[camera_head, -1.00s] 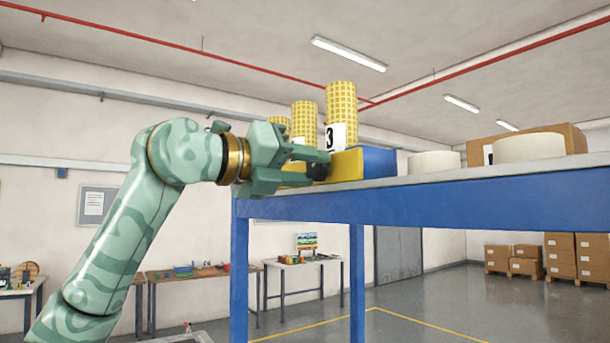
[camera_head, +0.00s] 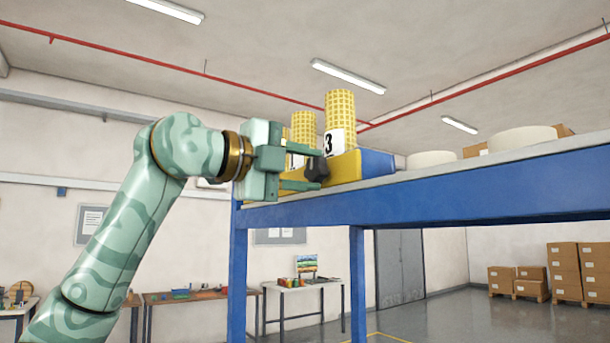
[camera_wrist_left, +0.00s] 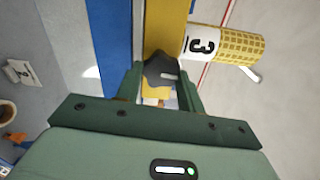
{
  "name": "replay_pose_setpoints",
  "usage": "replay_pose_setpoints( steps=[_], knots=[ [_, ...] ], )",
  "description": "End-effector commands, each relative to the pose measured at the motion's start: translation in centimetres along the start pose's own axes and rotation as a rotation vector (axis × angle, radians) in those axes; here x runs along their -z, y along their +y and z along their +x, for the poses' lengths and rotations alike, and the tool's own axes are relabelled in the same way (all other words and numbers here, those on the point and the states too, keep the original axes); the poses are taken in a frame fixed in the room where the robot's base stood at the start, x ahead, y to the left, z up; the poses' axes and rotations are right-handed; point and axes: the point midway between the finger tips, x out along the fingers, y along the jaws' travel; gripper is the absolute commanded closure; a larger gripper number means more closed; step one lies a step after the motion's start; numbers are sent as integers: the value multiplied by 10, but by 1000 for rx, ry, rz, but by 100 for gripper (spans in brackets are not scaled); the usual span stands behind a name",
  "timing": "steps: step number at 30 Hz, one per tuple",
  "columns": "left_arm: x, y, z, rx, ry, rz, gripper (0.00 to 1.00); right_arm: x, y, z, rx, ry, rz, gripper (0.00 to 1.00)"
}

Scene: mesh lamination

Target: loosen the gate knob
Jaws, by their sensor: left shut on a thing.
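The gate knob (camera_head: 316,169) is a dark, lobed knob on the front of a yellow block (camera_head: 346,166) at the edge of a blue bench. My left gripper (camera_head: 308,168) comes in from the left and is shut on the knob, one finger above it and one below. In the left wrist view the knob (camera_wrist_left: 160,69) sits between the tips of the two green fingers, against the yellow bar (camera_wrist_left: 165,25). My right gripper is not in view.
Yellow mesh rolls (camera_head: 340,110) stand behind the block, one with a label reading 3. A blue block (camera_head: 377,164) adjoins the yellow one. White rolls (camera_head: 522,140) lie further right on the blue bench (camera_head: 450,200). Stacked boxes (camera_head: 563,265) stand far off.

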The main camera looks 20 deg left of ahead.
Motion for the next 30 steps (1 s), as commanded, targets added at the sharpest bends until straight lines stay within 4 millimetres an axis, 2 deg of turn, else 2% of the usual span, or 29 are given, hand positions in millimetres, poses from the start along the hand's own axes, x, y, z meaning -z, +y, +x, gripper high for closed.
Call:
replay_pose_setpoints(
  steps=[9, 24, 25, 27, 30],
  knots=[
    [-1, -1, -1, 3, -2, -101, 85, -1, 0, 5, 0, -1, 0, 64],
    [-1, -1, 0, 2, -2, -120, 85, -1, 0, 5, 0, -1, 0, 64],
    [-1, -1, 0, 2, -2, -120, 56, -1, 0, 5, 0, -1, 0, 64],
    [-1, -1, 0, 2, -2, -120, 40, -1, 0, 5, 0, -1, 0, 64],
    [-1, -1, 0, 1, -1, -119, 40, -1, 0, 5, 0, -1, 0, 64]
  ],
)
